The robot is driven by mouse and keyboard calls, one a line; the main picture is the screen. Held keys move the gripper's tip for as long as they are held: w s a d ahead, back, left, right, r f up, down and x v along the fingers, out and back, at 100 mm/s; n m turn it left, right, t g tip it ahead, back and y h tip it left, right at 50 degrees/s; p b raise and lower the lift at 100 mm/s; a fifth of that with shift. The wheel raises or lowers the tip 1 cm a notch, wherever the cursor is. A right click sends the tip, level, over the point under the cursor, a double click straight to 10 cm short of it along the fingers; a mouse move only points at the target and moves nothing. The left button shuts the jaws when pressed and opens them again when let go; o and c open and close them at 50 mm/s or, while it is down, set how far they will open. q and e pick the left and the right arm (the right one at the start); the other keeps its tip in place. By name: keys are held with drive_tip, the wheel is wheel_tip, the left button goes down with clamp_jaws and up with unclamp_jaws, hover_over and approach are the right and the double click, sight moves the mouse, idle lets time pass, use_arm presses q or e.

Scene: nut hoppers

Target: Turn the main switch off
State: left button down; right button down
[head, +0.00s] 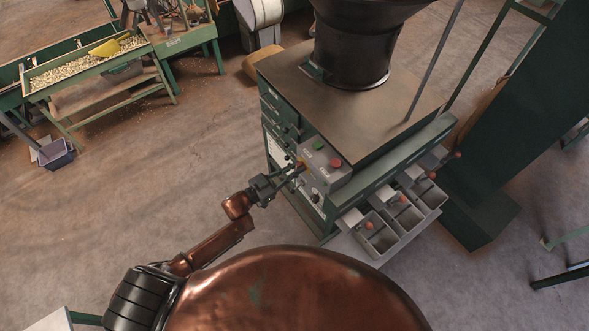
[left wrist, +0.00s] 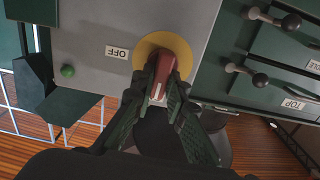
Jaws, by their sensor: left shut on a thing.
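The main switch has a red handle (left wrist: 164,66) on a round yellow plate (left wrist: 150,42), set in a grey panel in the left wrist view. An OFF label (left wrist: 117,52) is to the left of the yellow plate. The handle points toward the bottom of that picture, not at the label. My left gripper (left wrist: 157,90) is shut on the handle, one finger on each side. In the head view my left gripper (head: 284,177) reaches the side of the grey control box (head: 327,176); the switch there is mostly hidden. My right gripper is out of view.
Green (head: 319,144) and red (head: 335,162) push buttons sit on top of the box. Green drawers or levers with dark knobs (left wrist: 260,79) are close beside the switch. Grey bins (head: 381,243) are at the right.

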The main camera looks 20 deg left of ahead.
use_arm(q)
drive_tip(key=shift+s+d+f+m+b, duration=0.2)
drive_tip(key=shift+m+b, duration=1.35)
drive_tip(key=shift+m, duration=1.35)
drive_tip(key=shift+s+d+f+m+b, duration=0.1)
drive_tip(key=shift+f+m+b, duration=0.15)
drive_tip(key=shift+m+b, duration=2)
drive_tip(key=shift+s+d+f+m+b, duration=0.2)
drive_tip(key=shift+m+b, duration=0.7)
drive_tip(key=shift+m, duration=2.65)
drive_tip(key=shift+w, duration=0.1)
drive_tip(key=c, duration=1.9)
unclamp_jaws()
drive_tip(key=shift+c, duration=0.2)
